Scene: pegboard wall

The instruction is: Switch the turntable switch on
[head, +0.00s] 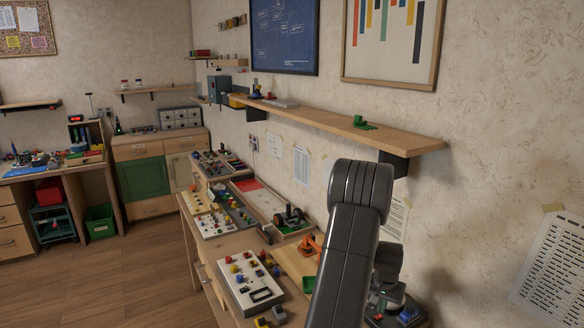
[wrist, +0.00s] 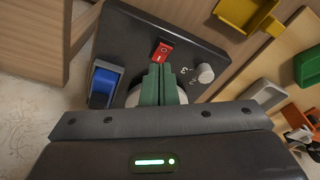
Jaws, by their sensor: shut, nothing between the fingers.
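A dark panel (wrist: 135,35) fills the upper middle of the wrist view. On it are a small red rocker switch (wrist: 162,51) with a white mark, a larger blue rocker-like part (wrist: 102,84) in a grey frame, and a pale round knob (wrist: 206,73) beside white numerals. A pale round disc (wrist: 178,97) shows partly behind my fingers. I cannot tell which switch position is on. My gripper (wrist: 160,68) has its green fingers shut and empty, with the tips just below the red switch in the picture; contact is unclear. In the head view my arm hides most of this area.
A yellow tray (wrist: 245,14) and a green tray (wrist: 297,62) lie right of the panel in the wrist view. In the head view a white button board (head: 250,283) stands on the bench, and a wooden shelf (head: 330,121) runs along the wall above.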

